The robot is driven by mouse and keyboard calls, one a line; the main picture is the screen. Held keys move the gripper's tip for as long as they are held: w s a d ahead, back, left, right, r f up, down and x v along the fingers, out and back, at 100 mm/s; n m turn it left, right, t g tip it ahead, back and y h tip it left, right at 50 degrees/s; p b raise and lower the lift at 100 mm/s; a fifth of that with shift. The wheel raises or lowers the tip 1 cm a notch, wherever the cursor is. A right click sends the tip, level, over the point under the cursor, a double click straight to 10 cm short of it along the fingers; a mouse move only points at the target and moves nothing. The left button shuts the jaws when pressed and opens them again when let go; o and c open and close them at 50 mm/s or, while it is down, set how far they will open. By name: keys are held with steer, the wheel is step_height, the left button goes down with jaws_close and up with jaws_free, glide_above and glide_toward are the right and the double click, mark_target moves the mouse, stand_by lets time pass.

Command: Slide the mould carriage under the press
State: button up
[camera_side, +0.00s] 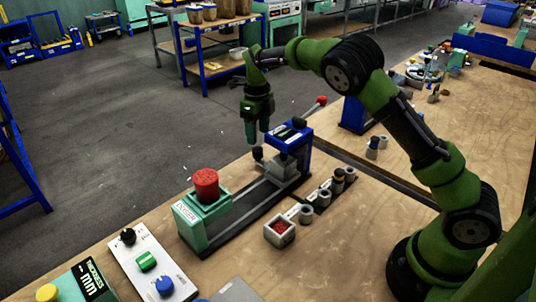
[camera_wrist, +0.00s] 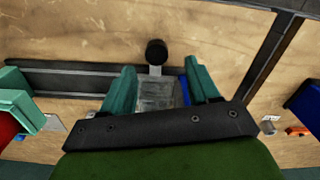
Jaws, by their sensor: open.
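The mould carriage is a grey metal block (camera_side: 284,166) on the dark rail (camera_side: 240,207), at the blue press (camera_side: 291,134) end. A short handle with a black ball knob (camera_side: 257,153) sticks out from it. My gripper (camera_side: 257,136) points down just above the knob, its green fingers apart and empty. In the wrist view my gripper (camera_wrist: 161,76) shows the grey block (camera_wrist: 156,93) between and beyond its fingers, with the knob (camera_wrist: 156,51) past the fingertips. I cannot tell how far the carriage sits under the press head.
A green block (camera_side: 190,226) with a red cylinder (camera_side: 206,184) stands at the rail's near end. A small tray of red bits (camera_side: 280,232) and several grey cups stand right of the rail. A control panel (camera_side: 152,267) lies front left. The press lever (camera_side: 315,105) rises behind.

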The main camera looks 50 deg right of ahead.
step_height(320, 180, up, 12)
stand_by(0.3)
steer(key=shift+f, duration=0.15)
steer(key=s+n, duration=0.2)
steer(key=n, duration=0.3)
steer(key=s+n+t, duration=0.1)
steer(key=s+n, duration=0.2)
steer(key=n, duration=0.2)
steer(key=s+d+n+y, duration=0.1)
steer(key=s+n, duration=0.2)
steer(key=n, duration=0.2)
steer(key=shift+f+t, duration=0.1)
steer(key=shift+t, duration=0.3)
steer(key=s+a+r+n+t, duration=0.1)
steer(key=s+a+n+t, duration=0.1)
steer(key=s+n, duration=0.5)
steer(key=s+a+r+n+t+y, duration=0.1)
steer(key=s+n, duration=0.6)
steer(key=s, duration=0.7)
steer(key=a+r+t, duration=0.1)
steer(key=a+t, duration=0.1)
steer(key=a, duration=0.1)
steer(key=shift+s+a+r, duration=0.15)
steer(key=shift+s+a, duration=0.05)
steer(key=shift+a, duration=0.2)
